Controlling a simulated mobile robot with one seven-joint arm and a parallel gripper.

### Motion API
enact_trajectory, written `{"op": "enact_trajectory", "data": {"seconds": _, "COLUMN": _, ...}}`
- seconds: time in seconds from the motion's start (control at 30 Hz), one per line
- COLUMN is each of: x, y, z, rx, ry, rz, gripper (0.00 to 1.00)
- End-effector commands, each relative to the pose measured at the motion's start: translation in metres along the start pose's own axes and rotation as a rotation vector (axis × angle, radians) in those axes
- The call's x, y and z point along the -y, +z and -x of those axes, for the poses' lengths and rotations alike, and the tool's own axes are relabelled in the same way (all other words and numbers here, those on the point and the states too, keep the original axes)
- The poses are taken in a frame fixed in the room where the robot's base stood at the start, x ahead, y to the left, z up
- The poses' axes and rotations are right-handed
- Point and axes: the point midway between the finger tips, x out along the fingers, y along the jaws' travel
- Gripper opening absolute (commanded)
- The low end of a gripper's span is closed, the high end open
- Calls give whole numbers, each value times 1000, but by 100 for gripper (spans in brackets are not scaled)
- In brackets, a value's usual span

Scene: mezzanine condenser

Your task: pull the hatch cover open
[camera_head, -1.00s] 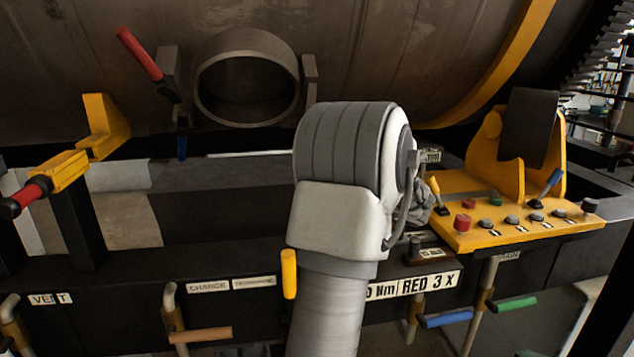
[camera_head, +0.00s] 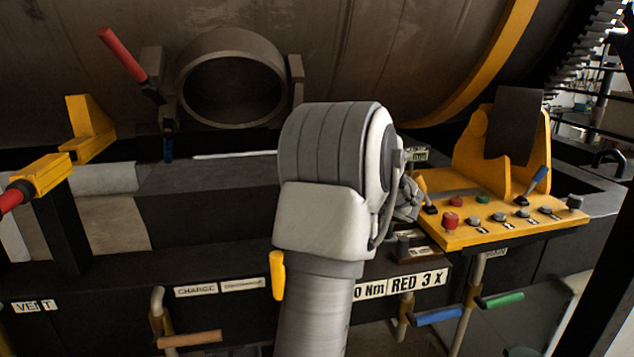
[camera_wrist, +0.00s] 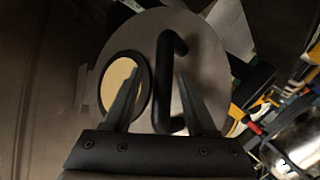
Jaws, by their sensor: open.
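The hatch cover (camera_wrist: 207,65) is a round pale-grey disc that fills the middle of the wrist view. It has a dark bar handle (camera_wrist: 162,85) bent at its ends. Beside the handle, to its left, is a round yellowish window with a dark rim (camera_wrist: 147,88). My gripper (camera_wrist: 160,75) is open, with one finger on each side of the handle in the picture. I cannot tell whether the fingers reach around it or touch it.
A round collar (camera_head: 232,38) with a dark opening sits on the large vessel, beside a red-handled lever (camera_head: 122,55). A yellow control panel (camera_head: 470,236) with buttons stands right of my arm. Several coloured handles project along the front rail. A yellow bracket (camera_head: 90,130) is at left.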

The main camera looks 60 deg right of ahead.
Motion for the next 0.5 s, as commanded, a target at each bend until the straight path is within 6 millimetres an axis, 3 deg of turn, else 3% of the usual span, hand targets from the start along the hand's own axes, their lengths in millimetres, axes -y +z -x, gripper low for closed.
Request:
{"op": "enact_trajectory", "data": {"seconds": 0.17, "x": 0, "y": 2, "z": 24, "rx": 2, "ry": 4, "rz": 1, "gripper": 57}}
{"op": "enact_trajectory", "data": {"seconds": 0.5, "x": 0, "y": 2, "z": 107, "rx": 2, "ry": 5, "rz": 1, "gripper": 57}}
